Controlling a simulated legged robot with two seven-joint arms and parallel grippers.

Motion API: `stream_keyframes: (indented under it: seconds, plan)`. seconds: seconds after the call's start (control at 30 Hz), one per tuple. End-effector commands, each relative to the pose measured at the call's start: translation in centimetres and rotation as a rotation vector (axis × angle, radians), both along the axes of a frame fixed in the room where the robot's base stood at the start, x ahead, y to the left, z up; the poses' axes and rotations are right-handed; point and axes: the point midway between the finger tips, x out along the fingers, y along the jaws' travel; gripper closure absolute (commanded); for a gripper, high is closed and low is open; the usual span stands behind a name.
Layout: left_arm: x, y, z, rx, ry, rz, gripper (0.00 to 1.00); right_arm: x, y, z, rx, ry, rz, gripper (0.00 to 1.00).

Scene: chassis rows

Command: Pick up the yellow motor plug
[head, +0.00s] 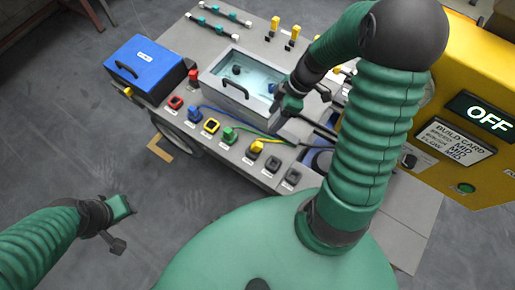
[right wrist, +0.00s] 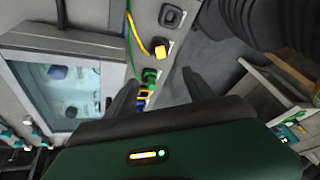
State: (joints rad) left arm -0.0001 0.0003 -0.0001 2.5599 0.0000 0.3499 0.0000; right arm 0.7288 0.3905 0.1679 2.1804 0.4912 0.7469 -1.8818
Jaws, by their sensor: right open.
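A yellow plug (head: 256,146) with a yellow cable sits on the front row of sockets in the head view, right of the green plug (head: 228,135). In the right wrist view the yellow plug (right wrist: 160,50) lies beyond the fingertips, above the green plug (right wrist: 150,76). My right gripper (head: 292,102) is above the bench, over the right end of the glass-lidded box, apart from the yellow plug. Its fingers (right wrist: 160,88) are open with nothing held. My left gripper (head: 122,225) is over the floor at lower left, far from the bench; its jaw state is unclear.
A glass-lidded box (head: 245,103) with a handle stands behind the socket row. A blue case (head: 146,75) is at its left. A yellow cabinet reading OFF (head: 470,75) stands at right. Empty dark sockets (head: 272,164) lie right of the yellow plug. Cables cross the bench.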

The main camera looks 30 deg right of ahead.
Motion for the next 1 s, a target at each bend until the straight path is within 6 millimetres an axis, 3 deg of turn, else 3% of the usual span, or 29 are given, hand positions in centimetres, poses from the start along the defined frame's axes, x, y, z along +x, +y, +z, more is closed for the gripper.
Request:
stream_keyframes:
  seconds: [0.43, 0.67, 0.87, 1.0]
  plan:
    - [0.0, 0.0, -1.3, 0.0, 0.0, -0.001, 0.64, 1.0, 2.5, -9.6, 0.019, 0.002, 0.003, 0.38]
    - [0.0, 0.0, -1.6, 0.0, 0.0, 0.0, 0.64, 1.1, 4.1, -11.8, 0.013, 0.002, 0.003, 0.38]
    - [0.0, 0.0, -1.9, 0.0, 0.0, 0.0, 0.64, 1.2, 5.5, -15.1, 0.013, 0.001, 0.002, 0.38]
    - [0.0, 0.0, -1.9, 0.0, 0.0, 0.0, 0.64, 1.4, 5.6, -15.7, 0.013, -0.002, 0.002, 0.38]
